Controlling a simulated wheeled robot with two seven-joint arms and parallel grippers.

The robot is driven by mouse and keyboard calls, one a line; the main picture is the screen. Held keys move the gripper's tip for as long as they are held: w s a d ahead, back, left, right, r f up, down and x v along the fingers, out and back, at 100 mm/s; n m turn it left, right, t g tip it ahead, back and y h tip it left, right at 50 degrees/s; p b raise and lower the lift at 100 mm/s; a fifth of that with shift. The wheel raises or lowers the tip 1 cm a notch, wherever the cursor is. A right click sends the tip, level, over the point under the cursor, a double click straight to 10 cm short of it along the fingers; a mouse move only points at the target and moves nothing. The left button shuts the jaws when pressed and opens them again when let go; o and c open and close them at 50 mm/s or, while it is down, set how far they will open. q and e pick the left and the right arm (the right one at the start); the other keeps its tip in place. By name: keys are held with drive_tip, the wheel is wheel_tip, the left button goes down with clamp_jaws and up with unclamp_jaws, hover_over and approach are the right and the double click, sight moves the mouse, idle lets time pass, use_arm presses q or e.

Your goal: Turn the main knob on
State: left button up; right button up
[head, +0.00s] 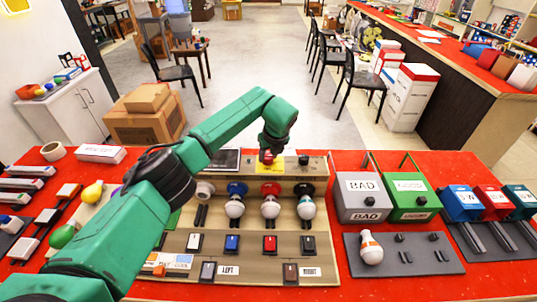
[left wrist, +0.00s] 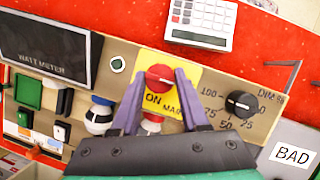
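The red main knob (left wrist: 159,77) sits on a yellow plate (left wrist: 157,57) marked ON and MAIN on the test panel. In the head view the knob (head: 267,155) shows only partly under my left gripper (head: 268,149). In the left wrist view the two purple fingers of my left gripper (left wrist: 160,80) stand on either side of the knob, with small gaps visible. I cannot tell whether either finger touches it. The watt meter screen (left wrist: 49,53) beside the plate is dark. My right gripper is in neither view.
A black dimmer knob (left wrist: 241,104) with a number scale is right of the plate. Several bulbs (head: 270,207) stand in sockets below it, above a row of switches (head: 232,243). Grey BAD (head: 364,187) and green GOOD (head: 411,184) boxes stand to the right. A calculator (left wrist: 202,22) lies behind.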

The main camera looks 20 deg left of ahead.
use_arm(q)
clamp_jaws()
drive_tip(key=shift+m, duration=0.3)
drive_tip(key=m+h+b, duration=0.1)
drive_tip(key=m+b, duration=0.2)
drive_tip(key=m, duration=0.1)
drive_tip(key=shift+a+f+t+h+b, duration=0.15)
drive_tip(key=shift+t+h+b, duration=0.2)
drive_tip(key=shift+t+h, duration=0.05)
drive_tip(key=m+h+b, duration=0.1)
drive_tip(key=m, duration=0.1)
drive_tip(key=shift+m, duration=0.4)
drive_tip(key=m+h+b, duration=0.1)
drive_tip(key=m, duration=0.1)
drive_tip(key=shift+a+m, duration=0.15)
drive_tip(key=shift+m, duration=0.25)
drive_tip(key=m, duration=0.1)
drive_tip(key=m+h, duration=0.1)
drive_tip(key=m, duration=0.1)
drive_tip(key=shift+r+m+g+h, duration=0.25)
drive_tip(key=shift+m+g+h, duration=0.05)
drive_tip(key=shift+w+a+m+g+h, duration=0.1)
drive_tip(key=shift+m+g+h, duration=0.4)
drive_tip(key=shift+m, duration=1.6)
